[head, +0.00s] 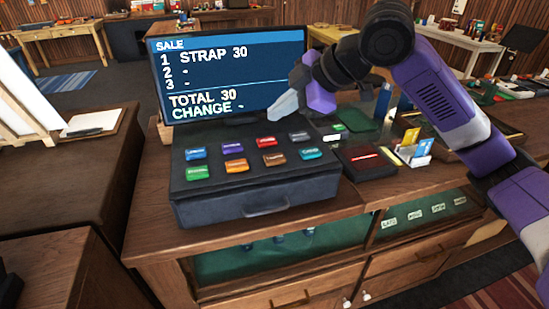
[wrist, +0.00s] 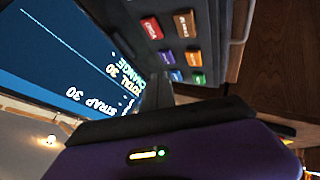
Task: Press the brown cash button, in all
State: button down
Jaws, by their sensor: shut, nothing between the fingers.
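The brown button (head: 273,159) is in the front row of the dark cash register (head: 255,205), between an orange button (head: 236,165) and a teal one (head: 311,153). In the wrist view the brown button (wrist: 186,22) shows near the top, beside a red one (wrist: 152,28). My gripper (head: 285,106) is shut and empty. In the head view it appears above and behind the buttons, in front of the screen's right part, apart from the brown button. The screen (head: 228,75) reads STRAP 30, TOTAL 30, with a dash after CHANGE.
The register has several other coloured buttons and a drawer handle (head: 266,208) in front. A dark card terminal (head: 365,160) and a card holder (head: 412,150) stand to its right on the wooden counter. A clipboard (head: 92,123) lies on the table at left.

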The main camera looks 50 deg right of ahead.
aim_at(278, 158)
jog(key=shift+f+b, duration=3.05)
jog(key=shift+f, duration=1.1)
jog(key=shift+f, duration=0.15)
jog(key=shift+f+b, duration=0.25)
jog(key=shift+b, duration=0.1)
jog(key=shift+f+b, duration=0.4)
jog(key=shift+f, duration=0.1)
jog(key=shift+r, duration=0.15)
jog(key=shift+r+p, duration=0.75)
jog(key=shift+r, duration=0.05)
jog(key=shift+r+p, duration=1.9)
jog(key=shift+r, duration=0.55)
